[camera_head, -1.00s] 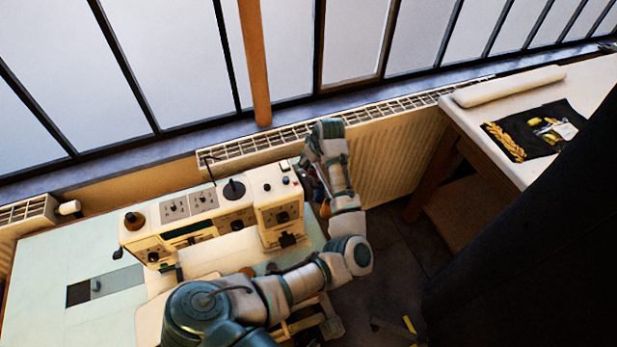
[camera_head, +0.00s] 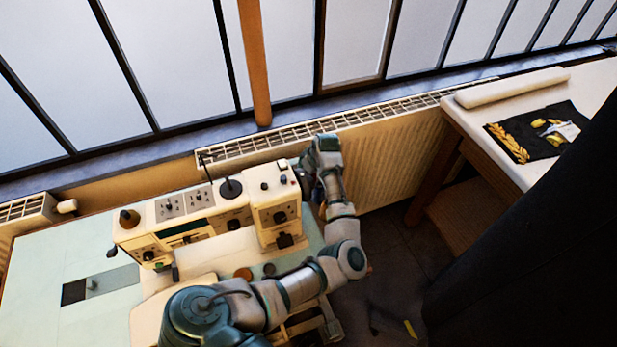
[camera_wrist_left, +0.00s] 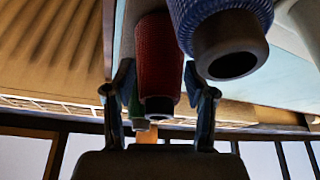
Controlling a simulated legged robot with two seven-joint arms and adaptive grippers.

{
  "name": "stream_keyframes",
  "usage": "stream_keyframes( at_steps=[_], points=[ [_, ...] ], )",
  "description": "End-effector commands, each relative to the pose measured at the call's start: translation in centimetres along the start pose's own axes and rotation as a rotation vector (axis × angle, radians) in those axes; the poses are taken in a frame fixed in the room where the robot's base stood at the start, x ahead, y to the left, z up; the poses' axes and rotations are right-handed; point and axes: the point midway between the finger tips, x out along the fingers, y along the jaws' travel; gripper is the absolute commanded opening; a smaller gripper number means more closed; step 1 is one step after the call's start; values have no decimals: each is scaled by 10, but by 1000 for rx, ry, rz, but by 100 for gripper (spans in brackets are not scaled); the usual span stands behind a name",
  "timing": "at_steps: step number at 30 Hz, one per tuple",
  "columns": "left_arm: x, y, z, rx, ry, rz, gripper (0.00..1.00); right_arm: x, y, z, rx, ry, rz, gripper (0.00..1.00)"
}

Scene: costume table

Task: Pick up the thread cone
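In the left wrist view a red thread cone (camera_wrist_left: 159,60) with a dark end hangs into the space between the two fingers of my left gripper (camera_wrist_left: 154,95). The fingers stand apart, one on each side of it; I cannot tell whether they touch it. A larger blue thread cone (camera_wrist_left: 225,30) is close by, just right of the right finger. A green cone (camera_wrist_left: 130,95) is partly hidden behind the left finger. In the head view my left gripper (camera_head: 306,182) is at the right end of the sewing machine, its fingers mostly hidden. My right gripper is not in view.
The cream sewing machine (camera_head: 205,215) stands on a pale green table (camera_head: 40,250), close to my left arm. A radiator (camera_head: 390,165) runs under the window behind. A white table (camera_head: 590,90) with a dark cloth (camera_head: 510,140) is at the right.

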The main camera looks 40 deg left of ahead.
Motion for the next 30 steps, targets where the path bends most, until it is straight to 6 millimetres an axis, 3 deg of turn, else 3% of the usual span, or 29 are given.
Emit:
stream_keyframes(
  at_steps=[1,5,17,30],
  points=[
    [-1,1,1,1,1,0,35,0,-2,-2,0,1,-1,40],
    [1,0,0,2,-4,1,4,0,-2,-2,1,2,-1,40],
    [4,0,-4,2,-13,2,0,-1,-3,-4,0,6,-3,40],
    [-76,0,-37,0,-5,4,0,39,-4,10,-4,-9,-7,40]
  ],
)
